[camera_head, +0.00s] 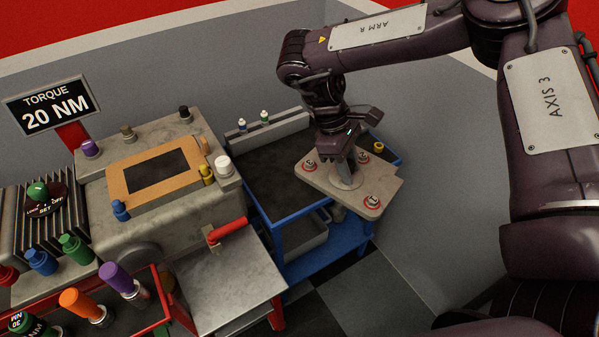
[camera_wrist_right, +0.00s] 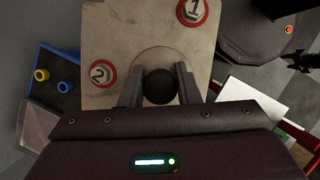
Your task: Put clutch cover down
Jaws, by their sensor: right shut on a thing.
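The clutch cover (camera_head: 385,184) is a pale grey metal plate with red-ringed numbered marks and a raised round centre. My right gripper (camera_head: 346,170) is shut on its centre from above. In the right wrist view the two fingers (camera_wrist_right: 160,86) stand on either side of a dark round knob in the middle of the cover (camera_wrist_right: 125,30). The cover looks roughly level and overlaps the right front part of the blue cart's top (camera_head: 290,212). Whether it touches the cart cannot be told. My left gripper is not in view.
The engine block (camera_head: 90,208) with a tan gasket (camera_head: 120,185) around a dark opening stands left of the cart. A grey side table (camera_head: 225,290) with a red handle (camera_head: 228,231) is in front. A yellow cup (camera_head: 378,147) stands on the cart; its dark top (camera_head: 270,170) is largely clear.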

